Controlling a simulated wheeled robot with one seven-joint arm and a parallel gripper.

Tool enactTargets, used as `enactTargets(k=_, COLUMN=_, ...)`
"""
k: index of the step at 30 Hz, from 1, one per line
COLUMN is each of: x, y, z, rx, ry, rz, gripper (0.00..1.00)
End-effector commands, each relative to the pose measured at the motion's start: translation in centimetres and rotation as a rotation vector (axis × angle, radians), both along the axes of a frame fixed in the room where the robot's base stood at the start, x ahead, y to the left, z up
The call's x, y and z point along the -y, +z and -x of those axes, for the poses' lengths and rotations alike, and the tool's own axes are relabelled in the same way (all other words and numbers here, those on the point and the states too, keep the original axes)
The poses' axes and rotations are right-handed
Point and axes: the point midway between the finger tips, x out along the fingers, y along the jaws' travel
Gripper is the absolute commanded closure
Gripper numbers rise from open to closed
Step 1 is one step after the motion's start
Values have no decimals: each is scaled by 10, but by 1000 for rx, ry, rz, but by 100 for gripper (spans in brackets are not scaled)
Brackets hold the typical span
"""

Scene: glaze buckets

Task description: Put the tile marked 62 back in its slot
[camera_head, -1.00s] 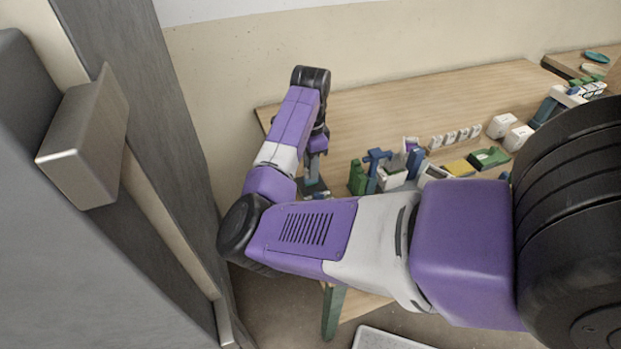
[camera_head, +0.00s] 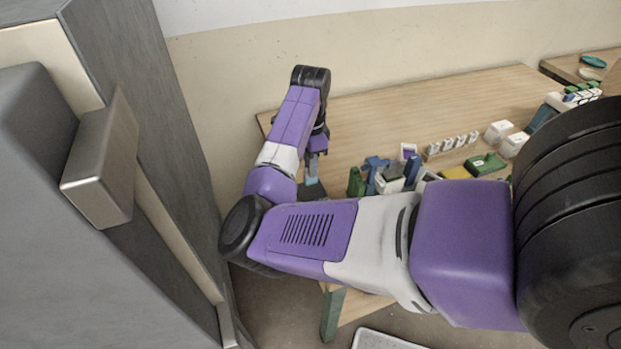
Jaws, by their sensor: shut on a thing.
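My gripper (camera_head: 312,172) points down over the near left part of the wooden table (camera_head: 375,120). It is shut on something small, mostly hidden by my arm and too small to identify. A row of small upright white tiles (camera_head: 453,143) stands in a low wooden holder at the table's middle right, well to the right of my gripper. Their marks are too small to read. I cannot pick out the tile marked 62 or its slot.
Green, blue and white items (camera_head: 384,176) crowd just right of my gripper. A green block (camera_head: 486,164) and white blocks (camera_head: 498,131) stand further right. A grey cabinet with a metal handle (camera_head: 100,165) fills the left. The table's back left is clear.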

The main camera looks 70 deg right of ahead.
Motion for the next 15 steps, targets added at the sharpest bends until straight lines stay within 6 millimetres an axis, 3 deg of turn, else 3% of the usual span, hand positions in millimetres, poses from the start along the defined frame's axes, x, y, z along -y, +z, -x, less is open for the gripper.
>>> enactTargets(k=15, x=0, y=45, z=0, rx=0, ry=-1, rz=1, gripper=100)
